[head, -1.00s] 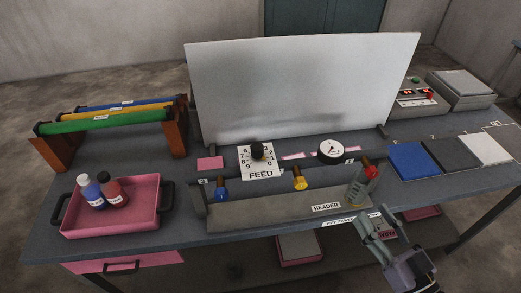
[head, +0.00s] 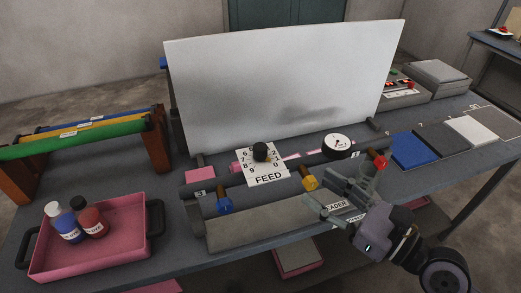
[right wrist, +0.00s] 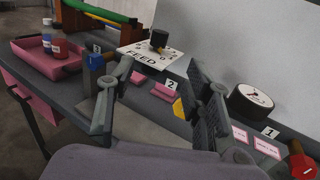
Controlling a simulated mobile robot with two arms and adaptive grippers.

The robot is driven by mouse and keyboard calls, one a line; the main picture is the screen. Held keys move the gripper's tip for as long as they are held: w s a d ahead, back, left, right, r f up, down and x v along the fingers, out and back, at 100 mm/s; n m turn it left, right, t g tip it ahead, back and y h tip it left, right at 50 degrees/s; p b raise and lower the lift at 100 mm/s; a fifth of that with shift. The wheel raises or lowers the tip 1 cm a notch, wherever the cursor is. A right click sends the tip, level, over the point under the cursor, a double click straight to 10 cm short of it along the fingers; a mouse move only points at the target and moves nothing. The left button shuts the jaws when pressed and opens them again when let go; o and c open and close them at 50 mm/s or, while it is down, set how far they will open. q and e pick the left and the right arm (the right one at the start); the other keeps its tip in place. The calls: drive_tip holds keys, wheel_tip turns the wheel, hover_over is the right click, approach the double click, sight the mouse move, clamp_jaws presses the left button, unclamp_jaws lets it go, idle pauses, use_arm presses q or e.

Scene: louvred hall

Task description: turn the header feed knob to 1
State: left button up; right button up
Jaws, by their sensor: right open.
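The feed knob (head: 260,151) is a black round knob on a white numbered plate (head: 268,179) marked FEED; its setting is too small to read surely. In the right wrist view the knob (right wrist: 159,39) stands beyond my fingers. The grey header (head: 250,226) lies along the bench front, its label partly covered by my right gripper. My right gripper (head: 328,194) is open and empty over the header's right part, right of and nearer than the knob, apart from it. Its spread fingers (right wrist: 155,92) show in the right wrist view. My left gripper is out of view.
Blue (head: 224,205), yellow (head: 309,183) and red (head: 380,162) valve handles stand along the header. A round gauge (head: 337,146) is right of the plate, and a large pale panel (head: 280,85) rises behind. A pink tray (head: 130,243) with two bottles is at left.

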sight(265, 152)
drive_tip(key=p+x, duration=0.5)
drive_tip(key=x, duration=1.1)
drive_tip(key=shift+w+a+p, duration=0.15)
drive_tip(key=shift+p, duration=0.15)
drive_tip(key=shift+w+a, duration=0.25)
drive_tip(key=shift+a, duration=0.05)
drive_tip(key=shift+f, duration=0.1)
clamp_jaws()
